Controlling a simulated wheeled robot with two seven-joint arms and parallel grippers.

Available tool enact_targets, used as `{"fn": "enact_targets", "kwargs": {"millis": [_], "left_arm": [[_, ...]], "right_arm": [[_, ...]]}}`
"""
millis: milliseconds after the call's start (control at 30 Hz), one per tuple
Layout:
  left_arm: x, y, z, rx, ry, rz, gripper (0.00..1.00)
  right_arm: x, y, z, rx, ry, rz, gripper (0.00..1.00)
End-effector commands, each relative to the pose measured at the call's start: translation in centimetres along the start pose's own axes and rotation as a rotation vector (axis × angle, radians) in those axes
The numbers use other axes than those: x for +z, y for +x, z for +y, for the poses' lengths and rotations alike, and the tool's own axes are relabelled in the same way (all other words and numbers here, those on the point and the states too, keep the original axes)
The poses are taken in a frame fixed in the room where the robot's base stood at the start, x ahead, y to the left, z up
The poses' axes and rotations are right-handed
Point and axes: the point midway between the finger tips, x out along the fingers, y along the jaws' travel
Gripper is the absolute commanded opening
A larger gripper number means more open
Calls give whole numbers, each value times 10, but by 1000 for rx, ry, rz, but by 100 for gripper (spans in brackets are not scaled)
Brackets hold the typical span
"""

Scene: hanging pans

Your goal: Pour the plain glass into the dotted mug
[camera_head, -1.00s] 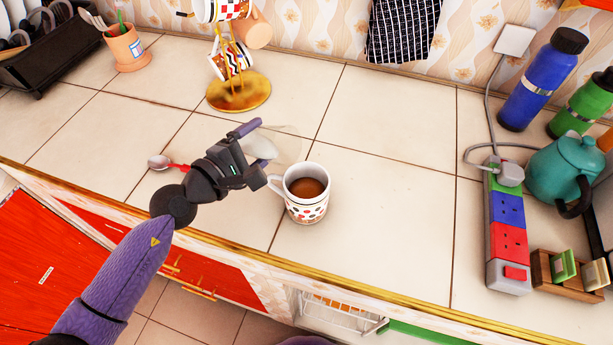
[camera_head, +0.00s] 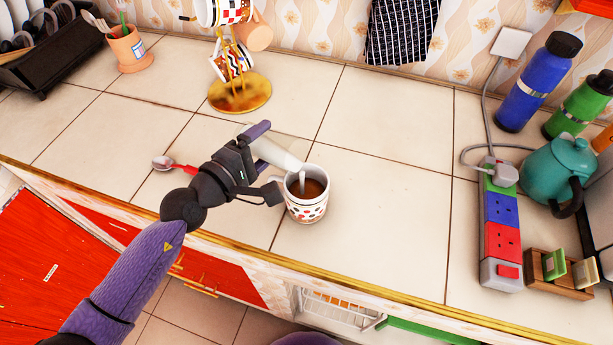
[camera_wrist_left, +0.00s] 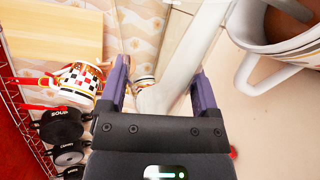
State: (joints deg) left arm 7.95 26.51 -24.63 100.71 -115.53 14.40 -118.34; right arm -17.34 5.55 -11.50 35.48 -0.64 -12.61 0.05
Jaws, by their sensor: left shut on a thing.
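The dotted mug (camera_head: 306,208) stands upright on the counter near its front edge, with brown liquid inside. It also shows at the upper right of the left wrist view (camera_wrist_left: 282,65). My left gripper (camera_head: 265,160) is just left of the mug and shut on the clear plain glass (camera_head: 276,151). The glass is tilted steeply, its mouth toward the mug. White liquid fills its lower side, and a white stream falls into the mug. In the left wrist view the glass (camera_wrist_left: 165,97) lies between the fingers. My right gripper is out of view.
A red-handled spoon (camera_head: 165,164) lies left of the gripper. A gold mug stand (camera_head: 240,95) with hanging mugs stands behind. A power strip (camera_head: 502,235), teal teapot (camera_head: 560,170) and bottles are at right. The counter between mug and power strip is clear.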

Motion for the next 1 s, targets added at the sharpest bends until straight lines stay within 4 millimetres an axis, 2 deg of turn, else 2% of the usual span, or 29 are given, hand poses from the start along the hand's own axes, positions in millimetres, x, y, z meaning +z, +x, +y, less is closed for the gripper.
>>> {"fn": "enact_targets", "kwargs": {"millis": [1000], "left_arm": [[5,0,3,0,85,11,4]], "right_arm": [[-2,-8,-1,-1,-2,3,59]]}}
